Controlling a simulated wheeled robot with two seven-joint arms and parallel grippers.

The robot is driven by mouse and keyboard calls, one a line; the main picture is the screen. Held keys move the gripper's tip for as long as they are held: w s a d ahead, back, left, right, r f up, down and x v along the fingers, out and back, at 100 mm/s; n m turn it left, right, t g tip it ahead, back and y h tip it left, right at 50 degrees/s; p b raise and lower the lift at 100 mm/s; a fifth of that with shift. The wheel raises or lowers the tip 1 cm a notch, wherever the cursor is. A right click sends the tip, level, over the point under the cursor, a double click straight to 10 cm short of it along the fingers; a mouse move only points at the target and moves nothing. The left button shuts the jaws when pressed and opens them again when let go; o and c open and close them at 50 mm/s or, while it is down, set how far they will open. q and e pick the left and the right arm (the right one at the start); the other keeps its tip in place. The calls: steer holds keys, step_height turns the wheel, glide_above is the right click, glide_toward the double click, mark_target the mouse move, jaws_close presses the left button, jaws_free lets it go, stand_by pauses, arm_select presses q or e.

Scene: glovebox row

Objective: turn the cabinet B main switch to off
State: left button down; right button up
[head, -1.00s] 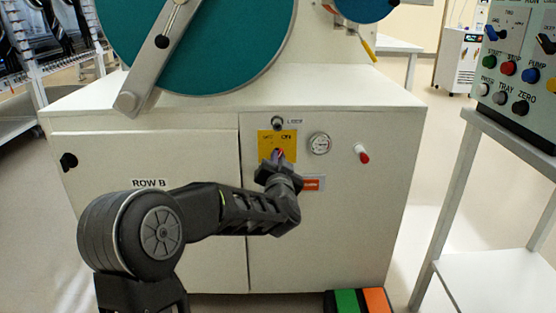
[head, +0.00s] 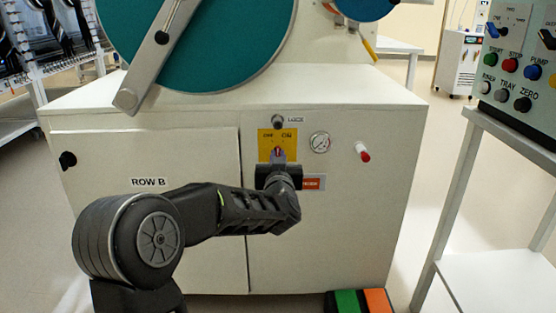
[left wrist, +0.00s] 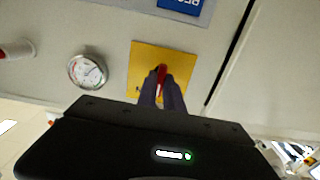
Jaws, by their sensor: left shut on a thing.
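The cabinet B main switch is a red handle (head: 278,149) on a yellow plate (head: 263,147) marked OFF at left and ON at right, on the white cabinet front (head: 340,235). The handle points about straight up, between the two marks. My left gripper (head: 278,154) is shut on the handle from the front and hides its lower part. The left wrist view shows the red handle (left wrist: 161,73) between the two dark fingertips (left wrist: 161,88), with the yellow plate (left wrist: 185,65) behind. My right gripper is not in view.
A round gauge (head: 320,142) and a red-tipped knob (head: 363,154) are right of the switch. A button console (head: 518,75) on a white stand is at right.

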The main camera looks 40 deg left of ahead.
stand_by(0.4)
arm_select(q)
steer(key=c, duration=1.5)
jaws_free()
steer(key=p+v, duration=0.2)
steer(key=v, duration=0.6)
steer(key=shift+w, duration=0.1)
